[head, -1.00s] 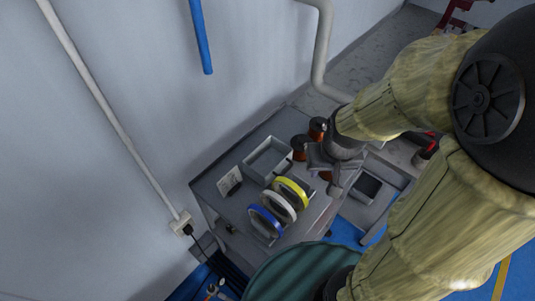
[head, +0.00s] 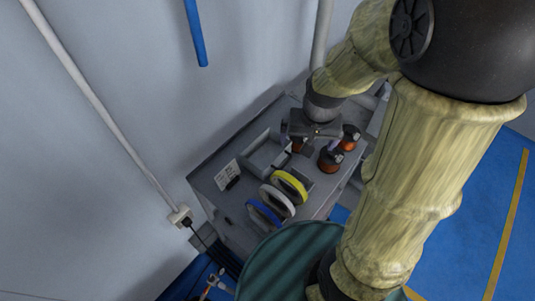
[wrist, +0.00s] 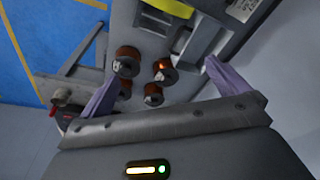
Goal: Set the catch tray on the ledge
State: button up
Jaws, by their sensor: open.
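A grey open-topped tray (head: 257,158), which looks like the catch tray, sits on the grey bench (head: 208,184) between the white card and the spools. Part of its grey wall shows at the upper right in the wrist view (wrist: 202,38). My gripper (head: 315,146) is above the bench at the tray's right end, over the copper spools. In the wrist view its two purple fingers (wrist: 164,75) are spread apart with nothing held between them. My arm hides the bench's far right part. I cannot tell which surface is the ledge.
Several copper spools (head: 331,160) stand close under and beside my gripper. Yellow (head: 291,182), white (head: 277,200) and blue (head: 262,214) rings stand in a row at the bench's front. A white card (head: 228,174) stands at the left. The wall is close behind.

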jog(key=w+a+f+m+g+p, duration=0.2)
jog(key=w+a+m, duration=0.4)
jog(key=w+a, duration=0.3)
jog(key=shift+w+a+f+m, duration=0.2)
jog(key=shift+w+f+m, duration=0.2)
jog(key=shift+w+f, duration=0.6)
jog(key=shift+w+r, duration=0.2)
jog(key=shift+r, duration=0.05)
jog(key=shift+f, duration=0.1)
notch_tip(320, 180, down, 12)
jog(key=shift+w+d+f+p, duration=0.1)
jog(key=shift+p, duration=0.95)
